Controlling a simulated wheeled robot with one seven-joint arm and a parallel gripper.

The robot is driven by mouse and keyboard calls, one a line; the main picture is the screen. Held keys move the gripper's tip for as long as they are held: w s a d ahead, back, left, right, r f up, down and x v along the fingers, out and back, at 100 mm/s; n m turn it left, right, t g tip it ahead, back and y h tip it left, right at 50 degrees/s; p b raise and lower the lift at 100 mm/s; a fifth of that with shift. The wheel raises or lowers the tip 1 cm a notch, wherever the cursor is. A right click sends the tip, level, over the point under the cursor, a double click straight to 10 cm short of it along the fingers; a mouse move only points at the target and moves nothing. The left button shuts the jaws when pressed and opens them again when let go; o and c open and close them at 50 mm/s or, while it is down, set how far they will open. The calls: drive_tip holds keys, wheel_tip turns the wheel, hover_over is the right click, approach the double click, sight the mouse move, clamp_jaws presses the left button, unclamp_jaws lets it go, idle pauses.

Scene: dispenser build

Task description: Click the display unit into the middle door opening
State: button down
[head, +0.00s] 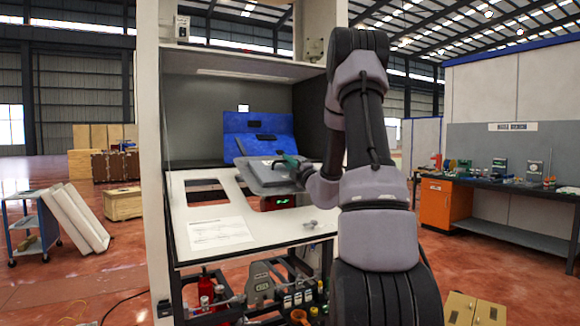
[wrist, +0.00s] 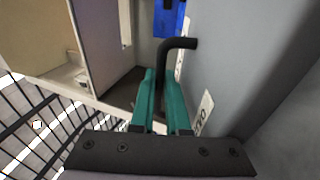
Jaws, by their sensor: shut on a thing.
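The display unit (head: 262,178) is a grey, tray-like body held tilted over the openings of the white door panel (head: 190,240), which lies flat in front of the cabinet. My gripper (head: 290,162), with teal fingers, is at the unit's upper right side. In the wrist view the fingers (wrist: 160,92) are closed at a black bent handle (wrist: 180,43), and the unit's grey face (wrist: 225,55) fills the right side. The left door opening (head: 205,190) is clear. The middle opening is largely covered by the unit; a dark part with green lit marks (head: 282,201) shows there. Whether the unit touches the door is unclear.
A blue bin (head: 258,128) stands inside the cabinet behind the door. A printed sheet (head: 218,232) and a small grey part (head: 310,224) lie on the door. Tools and red bottles (head: 206,288) are below. The cabinet's white side post (head: 150,150) rises at left.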

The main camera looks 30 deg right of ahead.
drive_tip(key=shift+w, duration=0.3)
drive_tip(key=shift+w+f, duration=0.35)
drive_tip(key=shift+f, duration=0.55)
drive_tip(key=shift+w+f, duration=0.4)
drive_tip(key=shift+f, duration=0.5)
drive_tip(key=shift+w+f, duration=0.35)
drive_tip(key=shift+f, duration=0.55)
drive_tip(key=shift+f, duration=0.1)
